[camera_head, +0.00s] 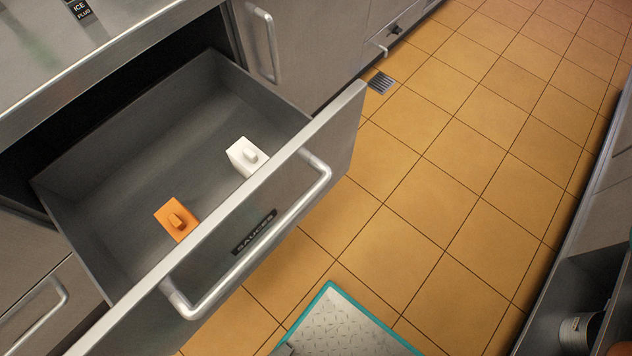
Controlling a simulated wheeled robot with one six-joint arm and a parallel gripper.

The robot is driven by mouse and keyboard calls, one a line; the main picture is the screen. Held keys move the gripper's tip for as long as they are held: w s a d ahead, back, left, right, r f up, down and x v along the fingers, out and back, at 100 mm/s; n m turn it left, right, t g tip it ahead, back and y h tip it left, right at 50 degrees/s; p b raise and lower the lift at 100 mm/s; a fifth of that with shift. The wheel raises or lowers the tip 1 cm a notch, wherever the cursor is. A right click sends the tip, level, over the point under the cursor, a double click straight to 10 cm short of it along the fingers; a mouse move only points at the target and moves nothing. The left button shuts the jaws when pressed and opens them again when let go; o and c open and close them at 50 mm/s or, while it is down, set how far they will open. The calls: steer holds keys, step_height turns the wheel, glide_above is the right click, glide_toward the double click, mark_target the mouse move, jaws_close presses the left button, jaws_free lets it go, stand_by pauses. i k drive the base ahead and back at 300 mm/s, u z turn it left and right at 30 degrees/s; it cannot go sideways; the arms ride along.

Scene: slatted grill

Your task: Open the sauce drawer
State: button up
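The sauce drawer (150,130) stands pulled far out of the steel counter. Its front panel (335,125) carries a dark "SAUCES" label (254,232) and a long silver bar handle (262,243). Inside, an orange block-shaped container (176,219) sits near the front wall at the left. A white one (245,157) sits near the front wall further right. The rest of the drawer floor is bare. My gripper is not in view, and nothing is seen touching the handle.
A steel counter top (60,45) lies above the drawer. Closed steel fronts with handles flank it. The tiled floor (450,190) is clear, with a small drain (381,82). A dark shelf unit (565,290) stands at the right. My teal-edged base shows at the bottom.

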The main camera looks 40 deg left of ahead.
mark_target(103, 195)
steer(key=z, duration=0.35)
steer(key=k, duration=1)
